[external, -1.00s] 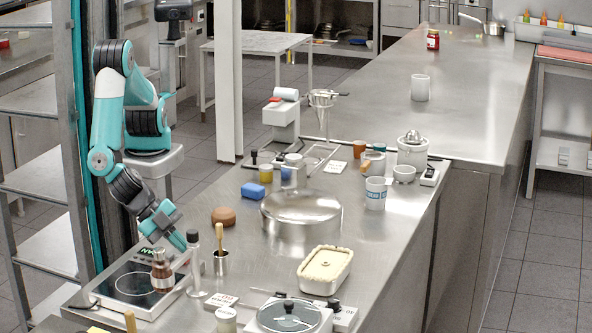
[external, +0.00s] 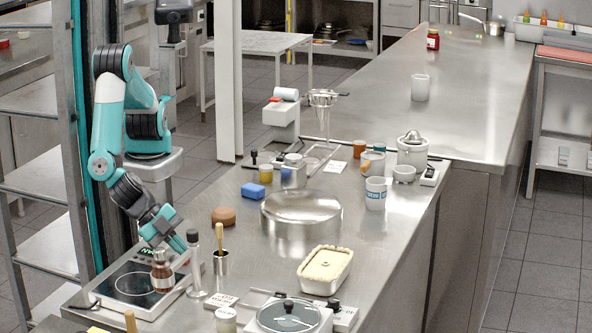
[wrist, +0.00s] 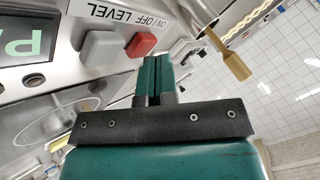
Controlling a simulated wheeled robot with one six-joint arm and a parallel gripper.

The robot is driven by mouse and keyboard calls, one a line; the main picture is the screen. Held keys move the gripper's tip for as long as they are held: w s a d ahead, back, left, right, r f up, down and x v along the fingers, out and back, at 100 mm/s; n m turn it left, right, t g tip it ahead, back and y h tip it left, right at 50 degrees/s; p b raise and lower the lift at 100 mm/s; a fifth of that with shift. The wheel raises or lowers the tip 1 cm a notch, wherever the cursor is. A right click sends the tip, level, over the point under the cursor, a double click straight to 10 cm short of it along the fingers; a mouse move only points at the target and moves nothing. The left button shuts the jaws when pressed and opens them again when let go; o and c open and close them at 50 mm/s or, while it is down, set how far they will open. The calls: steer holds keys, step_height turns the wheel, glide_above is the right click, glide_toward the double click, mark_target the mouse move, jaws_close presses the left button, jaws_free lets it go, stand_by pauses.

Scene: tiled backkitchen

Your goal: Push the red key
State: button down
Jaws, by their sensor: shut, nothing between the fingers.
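The red key (wrist: 142,45) shows in the wrist view next to a grey key (wrist: 100,47), under a label reading "ON/OFF LEVEL" (wrist: 125,12). Both keys are on a steel device with a lit green-lettered display (wrist: 27,37). My gripper (wrist: 154,60) is shut and empty. Its teal fingertips appear just beside the lower right edge of the red key; I cannot tell whether they touch it.
A brown bottle (external: 162,279) stands on the device. A clear tall vessel (external: 194,277) stands close to my gripper. A small steel pot (external: 221,263) holds a wooden-handled tool (wrist: 233,62). A brown round item (external: 223,216) lies farther back on the counter.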

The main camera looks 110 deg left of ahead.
steer(key=shift+f, duration=0.15)
steer(key=shift+r+p, duration=0.5)
steer(key=shift+r, duration=0.4)
step_height(320, 180, up, 6)
steer(key=p, duration=0.4)
